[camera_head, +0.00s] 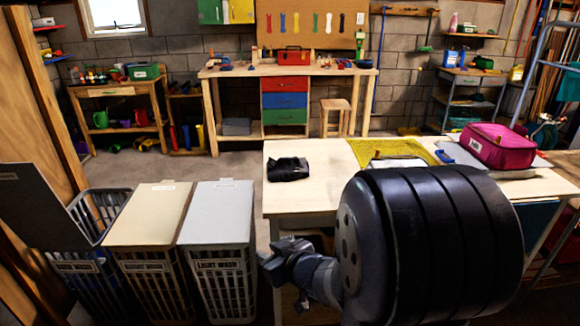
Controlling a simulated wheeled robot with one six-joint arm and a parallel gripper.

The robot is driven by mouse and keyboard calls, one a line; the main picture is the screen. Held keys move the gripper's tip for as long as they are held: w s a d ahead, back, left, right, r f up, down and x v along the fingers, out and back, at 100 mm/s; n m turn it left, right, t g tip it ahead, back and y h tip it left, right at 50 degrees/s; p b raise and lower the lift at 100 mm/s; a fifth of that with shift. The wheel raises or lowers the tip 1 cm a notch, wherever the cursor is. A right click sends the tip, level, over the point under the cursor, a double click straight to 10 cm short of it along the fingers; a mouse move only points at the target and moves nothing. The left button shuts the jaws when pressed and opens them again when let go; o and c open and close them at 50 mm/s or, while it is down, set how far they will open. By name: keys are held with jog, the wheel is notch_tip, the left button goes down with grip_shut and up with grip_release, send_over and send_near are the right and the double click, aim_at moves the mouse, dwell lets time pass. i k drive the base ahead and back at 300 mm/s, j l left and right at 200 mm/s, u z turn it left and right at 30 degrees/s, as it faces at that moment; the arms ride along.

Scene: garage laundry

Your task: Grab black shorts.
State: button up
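A folded black cloth bundle (288,169), which looks like the black shorts, lies on the near left part of the pale wooden table (322,190). My gripper (270,265) is low in front of the table's left leg, below the tabletop and apart from the black bundle. It points to the left. My dark arm link covers much of the table's front and right side. The gripper's fingers are small and dark here, and I cannot tell whether they are open or shut.
Three laundry baskets stand left of the table: one with its dark lid raised (30,203), one beige-lidded (145,213), one grey-lidded (217,212). A yellow cloth (385,150) and a pink bag (495,146) lie on the table. A workbench (225,72) stands behind.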

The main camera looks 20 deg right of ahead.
aim_at(286, 169)
jog(key=i+z, duration=0.15)
jog(key=z, duration=0.2)
jog(key=i+j+z, duration=0.15)
jog(key=z, duration=0.2)
jog(key=i+j+z, duration=0.15)
jog(key=z, duration=0.25)
jog(key=i+j, duration=0.25)
jog(key=i+j+z, duration=0.15)
jog(key=i+j, duration=0.15)
jog(key=j, duration=0.15)
jog(key=i+j, duration=0.25)
jog(key=j, duration=0.15)
jog(key=l+z, duration=0.05)
